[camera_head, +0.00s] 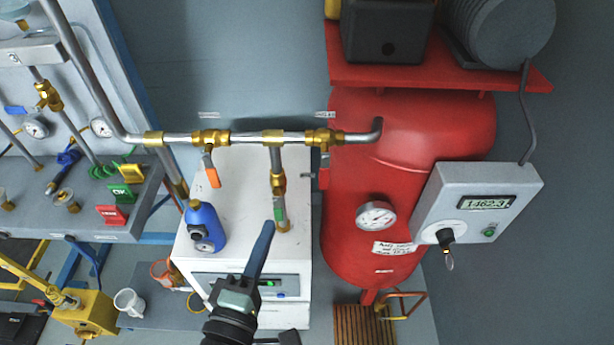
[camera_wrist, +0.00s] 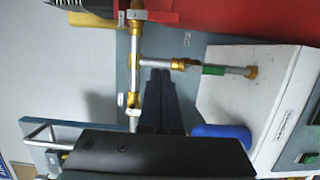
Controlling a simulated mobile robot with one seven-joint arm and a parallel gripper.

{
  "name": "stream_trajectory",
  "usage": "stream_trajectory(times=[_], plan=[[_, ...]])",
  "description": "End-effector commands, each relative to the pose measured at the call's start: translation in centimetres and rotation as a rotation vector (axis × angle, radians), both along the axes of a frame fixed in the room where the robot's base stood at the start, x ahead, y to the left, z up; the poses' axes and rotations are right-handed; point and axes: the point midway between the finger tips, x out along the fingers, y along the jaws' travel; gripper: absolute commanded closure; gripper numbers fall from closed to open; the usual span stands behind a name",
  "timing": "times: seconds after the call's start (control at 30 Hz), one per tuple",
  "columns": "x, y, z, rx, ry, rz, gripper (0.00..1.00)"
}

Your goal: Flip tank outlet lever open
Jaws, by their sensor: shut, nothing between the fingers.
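The tank outlet valve (camera_head: 324,138) is a brass valve on the horizontal pipe, just left of the red tank (camera_head: 345,215). A reddish lever (camera_head: 324,175) hangs below it, across the pipe line, and is hard to tell from the tank behind. In the wrist view the brass valve (camera_wrist: 135,14) is near the top edge, beside the tank (camera_wrist: 235,14). My gripper (camera_head: 267,228) has its dark blue fingers together, below and left of that lever and apart from it, in front of the white cabinet. In the wrist view the fingers (camera_wrist: 158,73) are closed and empty.
Another valve with an orange lever (camera_head: 211,172) is on the pipe to the left. A green-levered valve (camera_head: 279,205) is on the vertical branch close to my fingers. A grey meter box (camera_head: 480,205) is right.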

Motion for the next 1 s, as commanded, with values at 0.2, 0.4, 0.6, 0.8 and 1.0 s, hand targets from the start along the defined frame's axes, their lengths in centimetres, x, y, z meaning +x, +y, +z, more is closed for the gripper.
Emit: stream_trajectory(times=[0.2,0.4,0.6,0.8,1.0], plan=[[0.0,0.0,-0.1,-0.001,0.000,0.000,1.00],[0.6,-0.1,0.0,0.001,-0.001,0.000,1.00],[3.6,-0.9,0.3,0.002,-0.004,-0.003,1.00],[7.9,-2.0,0.3,0.003,-0.003,-0.002,1.00],[9.8,-4.1,0.2,0.000,0.002,-0.005,1.00]])
